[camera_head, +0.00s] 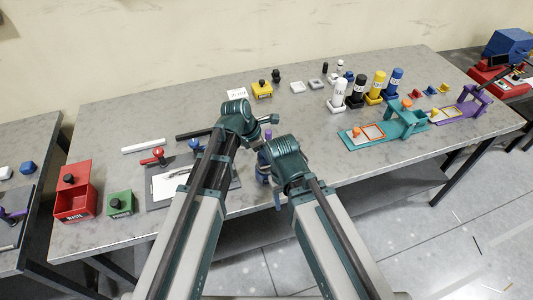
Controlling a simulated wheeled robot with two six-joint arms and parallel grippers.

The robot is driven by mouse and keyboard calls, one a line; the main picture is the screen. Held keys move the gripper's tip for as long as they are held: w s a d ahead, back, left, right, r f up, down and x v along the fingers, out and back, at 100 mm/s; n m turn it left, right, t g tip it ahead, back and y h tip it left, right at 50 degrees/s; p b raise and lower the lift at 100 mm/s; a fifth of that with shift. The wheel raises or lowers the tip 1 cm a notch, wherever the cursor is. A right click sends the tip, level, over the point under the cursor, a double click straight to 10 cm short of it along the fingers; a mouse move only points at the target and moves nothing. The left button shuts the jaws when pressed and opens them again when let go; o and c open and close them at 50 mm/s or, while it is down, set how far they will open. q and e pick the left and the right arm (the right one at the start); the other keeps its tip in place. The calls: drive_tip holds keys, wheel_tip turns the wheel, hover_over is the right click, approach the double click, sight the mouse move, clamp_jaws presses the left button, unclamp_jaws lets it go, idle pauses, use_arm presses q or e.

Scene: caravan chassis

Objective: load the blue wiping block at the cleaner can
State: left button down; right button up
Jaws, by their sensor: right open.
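Several capped cans stand in a row at the back right: a white can (339,93), a black can (358,90), a yellow can (376,85) and a blue can (395,82). I cannot tell which is the cleaner can. A small blue knobbed piece (195,145) lies by the grey board left of my arms; I cannot tell if it is the wiping block. My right gripper (267,177) is open low over the table's front middle, by a small purple-blue thing partly hidden. My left gripper (268,120) is above the table's middle, small and unclear.
A red waste box (75,203) and green box (120,204) stand front left. A grey board (160,203) holds white paper. A yellow box (262,90) stands at the back. A teal fixture (385,129) and purple fixture (468,108) are at right. The table's back left is clear.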

use_arm(q)
drive_tip(key=shift+s+f+b, duration=0.1)
drive_tip(key=shift+f+b, duration=0.45)
drive_tip(key=shift+b, duration=0.05)
idle(1.5)
wheel_tip(320, 180, up, 7)
drive_tip(key=p, duration=0.7)
drive_tip(key=shift+r, duration=0.1)
idle(0.4)
wheel_tip(320, 180, down, 5)
drive_tip(key=b, duration=0.4)
drive_tip(key=shift+b, duration=0.35)
drive_tip(key=shift+r, duration=0.15)
